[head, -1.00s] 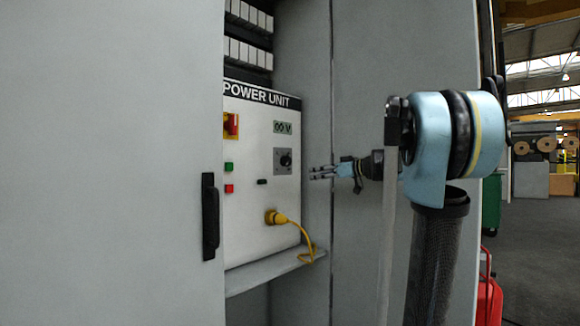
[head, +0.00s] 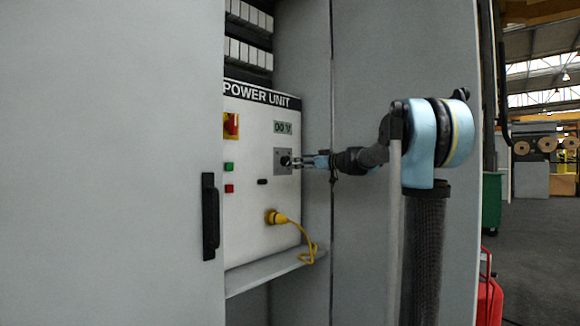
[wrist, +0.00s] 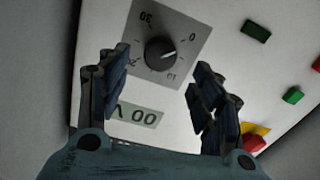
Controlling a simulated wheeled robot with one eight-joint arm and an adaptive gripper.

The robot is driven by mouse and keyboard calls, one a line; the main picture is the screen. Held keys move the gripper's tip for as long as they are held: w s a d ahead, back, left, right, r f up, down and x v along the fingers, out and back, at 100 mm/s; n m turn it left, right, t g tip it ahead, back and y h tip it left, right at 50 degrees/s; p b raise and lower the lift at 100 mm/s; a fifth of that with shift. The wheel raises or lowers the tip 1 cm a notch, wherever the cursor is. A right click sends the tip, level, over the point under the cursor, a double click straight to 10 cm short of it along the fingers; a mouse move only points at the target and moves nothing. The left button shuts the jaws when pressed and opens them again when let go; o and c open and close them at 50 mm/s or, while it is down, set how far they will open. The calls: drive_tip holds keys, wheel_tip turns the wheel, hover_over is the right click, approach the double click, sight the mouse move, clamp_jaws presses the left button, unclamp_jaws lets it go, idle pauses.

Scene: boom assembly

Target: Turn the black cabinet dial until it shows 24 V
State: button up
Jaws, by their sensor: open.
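The black dial (wrist: 160,53) sits on a grey scale plate (wrist: 187,22) on the white power unit panel. My gripper (wrist: 160,80) is open, one finger on each side of the dial in the picture. In the head view my gripper (head: 292,161) is at the dial and partly hides it. I cannot tell whether the fingers touch it.
A red-and-yellow switch (head: 231,124), a green button (head: 229,167) and a red button (head: 229,188) are left of the dial. A yellow plug (head: 273,217) with a cable is below. The cabinet door (head: 120,160) with a black handle (head: 210,216) stands at the left.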

sight(289, 162)
drive_tip(key=x, duration=0.7)
drive_tip(key=c, duration=1.1)
